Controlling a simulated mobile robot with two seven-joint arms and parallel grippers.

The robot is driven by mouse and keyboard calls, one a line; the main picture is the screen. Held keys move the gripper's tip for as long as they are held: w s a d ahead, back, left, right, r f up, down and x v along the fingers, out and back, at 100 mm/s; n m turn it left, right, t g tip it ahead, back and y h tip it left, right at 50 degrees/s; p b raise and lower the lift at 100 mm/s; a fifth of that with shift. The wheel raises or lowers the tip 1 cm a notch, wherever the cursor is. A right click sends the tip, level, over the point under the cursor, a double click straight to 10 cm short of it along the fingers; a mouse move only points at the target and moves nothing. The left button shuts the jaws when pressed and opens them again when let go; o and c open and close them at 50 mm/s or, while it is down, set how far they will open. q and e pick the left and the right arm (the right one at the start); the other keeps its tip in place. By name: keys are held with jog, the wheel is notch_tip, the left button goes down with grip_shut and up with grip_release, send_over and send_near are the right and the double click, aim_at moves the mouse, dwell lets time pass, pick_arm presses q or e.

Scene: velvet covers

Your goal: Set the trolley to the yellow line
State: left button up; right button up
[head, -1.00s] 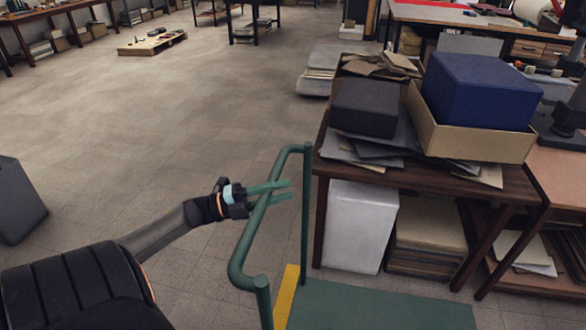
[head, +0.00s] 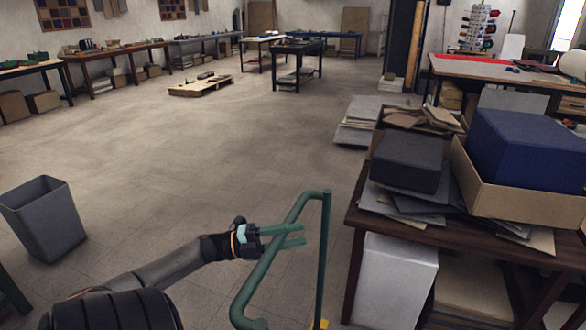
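The trolley shows mainly as its green tubular handle (head: 297,208) at the lower middle. Its deck is cut off by the bottom edge; only a small bit of yellow (head: 320,325) shows at the foot of the far post. My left gripper (head: 304,235) reaches in from the left, with its two green fingers across the handle's top bar. The bar seems to lie between them, and the fingertips stick out past it. I see no yellow line on the floor. My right gripper is out of view.
A dark wooden table (head: 352,218) loaded with boxes stands close to the trolley's right, with a white box (head: 395,280) beneath. A grey bin (head: 45,222) stands at left. A low pallet (head: 200,87) lies further off. The floor between is clear.

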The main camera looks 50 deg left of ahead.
pick_arm(q)
jog(key=shift+o, duration=1.4)
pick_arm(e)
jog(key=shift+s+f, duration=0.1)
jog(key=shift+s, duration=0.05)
pick_arm(q)
jog(key=shift+f, duration=0.1)
jog(key=b+v, duration=0.1)
jog(key=v, duration=1.1)
jog(key=shift+a+b, duration=0.2)
jog(key=shift+b, duration=0.1)
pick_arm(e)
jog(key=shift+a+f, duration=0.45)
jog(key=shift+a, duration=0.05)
pick_arm(q)
jog(key=shift+s, duration=0.15)
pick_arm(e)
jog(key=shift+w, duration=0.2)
